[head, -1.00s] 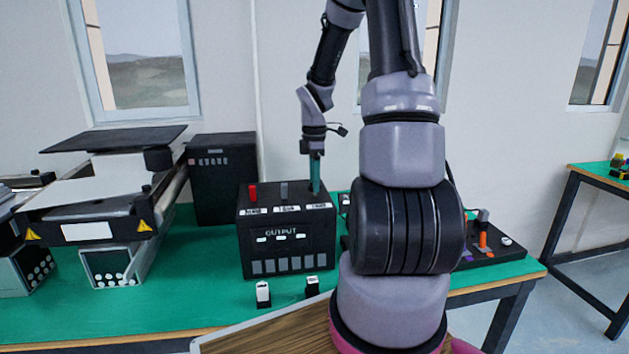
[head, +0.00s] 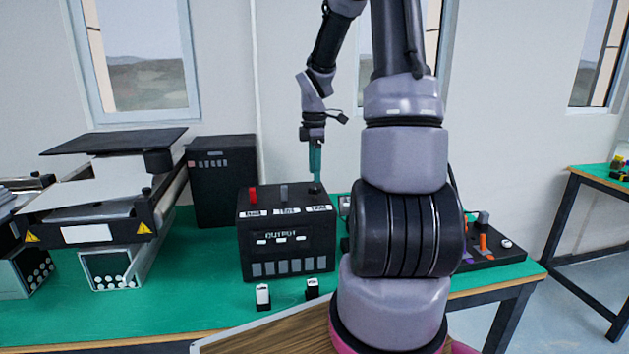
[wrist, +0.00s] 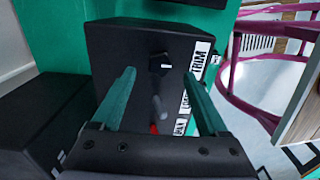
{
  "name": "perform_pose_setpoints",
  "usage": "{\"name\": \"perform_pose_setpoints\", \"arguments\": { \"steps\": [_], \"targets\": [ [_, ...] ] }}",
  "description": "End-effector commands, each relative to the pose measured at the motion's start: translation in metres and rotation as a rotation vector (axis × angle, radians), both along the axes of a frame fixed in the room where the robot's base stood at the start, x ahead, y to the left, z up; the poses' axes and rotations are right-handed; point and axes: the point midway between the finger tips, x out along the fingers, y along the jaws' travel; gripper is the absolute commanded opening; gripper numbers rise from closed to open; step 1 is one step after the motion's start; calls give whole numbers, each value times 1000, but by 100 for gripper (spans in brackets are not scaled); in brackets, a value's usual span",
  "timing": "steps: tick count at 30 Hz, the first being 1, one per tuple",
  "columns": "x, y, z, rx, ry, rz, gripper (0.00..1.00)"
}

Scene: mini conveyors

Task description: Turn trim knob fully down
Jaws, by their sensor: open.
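The trim knob (wrist: 160,63) is a small black knob with a white mark, beside the "TRIM" label (wrist: 200,62) on the black output box (head: 287,240). In the head view the knob (head: 316,188) is at the right of the box top. My gripper (head: 316,175) points down just above it. In the wrist view my gripper (wrist: 160,76) is open, its two green fingers apart on either side of the knob's line, with nothing between them. The fingers look clear of the knob.
A grey lever (head: 284,192) and a red lever (head: 253,194) stand left of the knob on the box top. A black cabinet (head: 222,180) is behind left. Two small blocks, one white-topped (head: 262,294), stand in front on the green table (head: 190,290).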

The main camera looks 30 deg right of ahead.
Motion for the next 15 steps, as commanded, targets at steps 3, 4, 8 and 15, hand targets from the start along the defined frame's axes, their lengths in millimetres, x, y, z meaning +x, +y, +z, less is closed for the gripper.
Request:
{"name": "perform_pose_setpoints", "arguments": {
  "steps": [3, 4, 8, 15],
  "targets": [
    [1, 0, 26, -2, -5, 0, 77],
    [1, 0, 32, -3, -6, -1, 77],
    [1, 0, 52, -1, -4, 0, 77],
    [0, 0, 66, 0, -1, 1, 77]
  ]
}}
